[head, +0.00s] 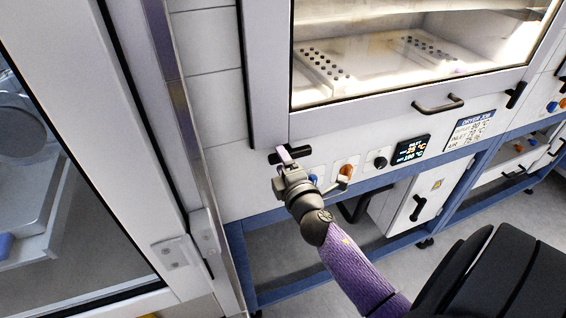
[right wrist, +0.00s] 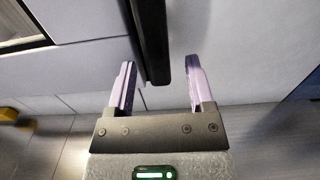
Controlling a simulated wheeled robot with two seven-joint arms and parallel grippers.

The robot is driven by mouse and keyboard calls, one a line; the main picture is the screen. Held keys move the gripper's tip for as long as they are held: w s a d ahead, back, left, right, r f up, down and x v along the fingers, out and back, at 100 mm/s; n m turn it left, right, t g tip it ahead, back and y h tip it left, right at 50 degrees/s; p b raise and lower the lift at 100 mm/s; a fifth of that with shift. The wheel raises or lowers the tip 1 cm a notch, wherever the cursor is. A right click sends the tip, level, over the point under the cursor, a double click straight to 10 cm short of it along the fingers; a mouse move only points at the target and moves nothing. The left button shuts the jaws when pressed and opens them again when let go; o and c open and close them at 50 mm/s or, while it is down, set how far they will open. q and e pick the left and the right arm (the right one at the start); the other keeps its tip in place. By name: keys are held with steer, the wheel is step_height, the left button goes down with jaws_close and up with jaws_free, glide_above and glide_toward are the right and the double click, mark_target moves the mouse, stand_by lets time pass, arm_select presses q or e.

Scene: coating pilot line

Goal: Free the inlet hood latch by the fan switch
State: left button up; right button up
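A black latch handle (head: 303,151) sits on the white panel at the lower left corner of the dryer's glazed hood. My right gripper (head: 281,155) is at this latch, with a purple finger in front of it. In the right wrist view, a black bar (right wrist: 152,40), apparently the latch handle, lies between the two purple fingers of my right gripper (right wrist: 160,75). The fingers are apart, with a clear gap on the bar's right. A blue knob (head: 312,179) and an orange switch (head: 346,171) are just right of the gripper; which is the fan switch I cannot tell. My left gripper is out of view.
A black knob (head: 380,162) and a lit display (head: 411,149) are further right. A black pull handle (head: 438,104) is on the hood's lower frame. A glazed door frame (head: 150,150) stands close at the left. A blue frame (head: 375,181) runs below the panel.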

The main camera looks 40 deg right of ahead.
steer(key=b+v, duration=0.1)
steer(key=v, duration=0.9)
